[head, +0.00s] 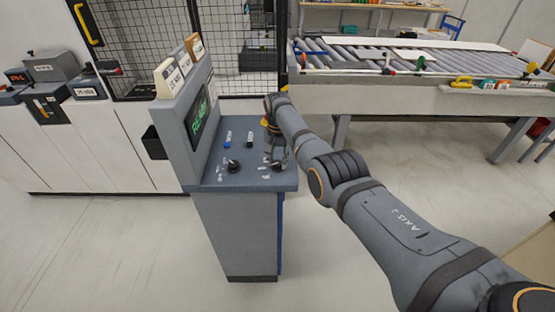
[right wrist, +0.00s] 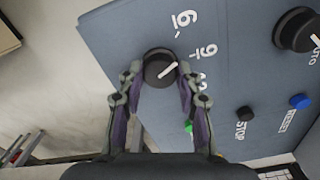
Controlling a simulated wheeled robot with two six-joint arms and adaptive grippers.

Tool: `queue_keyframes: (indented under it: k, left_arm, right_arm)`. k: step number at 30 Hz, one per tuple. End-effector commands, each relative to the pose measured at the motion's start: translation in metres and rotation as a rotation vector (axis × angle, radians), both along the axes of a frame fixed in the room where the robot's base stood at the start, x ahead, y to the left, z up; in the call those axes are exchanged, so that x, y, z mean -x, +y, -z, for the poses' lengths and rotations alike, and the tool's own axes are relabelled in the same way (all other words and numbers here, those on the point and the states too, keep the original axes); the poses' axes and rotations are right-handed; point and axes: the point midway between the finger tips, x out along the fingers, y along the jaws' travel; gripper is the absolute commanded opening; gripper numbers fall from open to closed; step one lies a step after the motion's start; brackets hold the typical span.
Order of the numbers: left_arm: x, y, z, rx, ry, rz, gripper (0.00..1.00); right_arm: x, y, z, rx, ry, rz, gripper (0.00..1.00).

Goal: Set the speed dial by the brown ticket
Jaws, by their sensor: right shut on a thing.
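The speed dial (right wrist: 158,66) is a black round knob with a white pointer line on the grey console (head: 212,178). In the right wrist view my right gripper (right wrist: 157,75) has a finger on each side of the dial and is shut on it. The pointer slants right and slightly up, towards the printed marks; I read 6 and 9, with another mark partly hidden by a finger. In the head view the gripper (head: 276,152) hides most of the dial. The brown ticket (head: 195,46) stands rightmost atop the console; its print is too small to read. My left gripper is out of view.
A cream ticket (head: 168,80) and a grey ticket (head: 181,60) stand beside the brown one. The console also has an AUTO knob (head: 233,165), a blue button (head: 227,145), a black STOP button (right wrist: 245,113) and a green screen (head: 197,118). A roller conveyor (head: 380,58) is behind.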

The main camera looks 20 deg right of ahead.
Motion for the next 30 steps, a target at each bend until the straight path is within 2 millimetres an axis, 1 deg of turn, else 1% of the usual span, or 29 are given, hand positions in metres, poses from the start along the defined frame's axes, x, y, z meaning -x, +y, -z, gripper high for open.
queue_keyframes:
  k: [6,15,21,30]
  left_arm:
    - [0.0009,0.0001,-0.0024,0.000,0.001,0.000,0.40]
    - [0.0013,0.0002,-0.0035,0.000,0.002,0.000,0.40]
    - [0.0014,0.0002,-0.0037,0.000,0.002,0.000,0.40]
    - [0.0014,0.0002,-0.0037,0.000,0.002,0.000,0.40]
  right_arm:
    - [-0.0006,0.0001,-0.0015,-0.001,-0.002,-0.159,0.03]
    - [-0.0009,0.0000,-0.0013,-0.001,-0.003,-0.302,0.03]
    - [-0.0010,0.0000,-0.0013,0.000,-0.004,-0.342,0.03]
    - [-0.0010,0.0000,-0.0013,0.000,-0.004,-0.351,0.03]
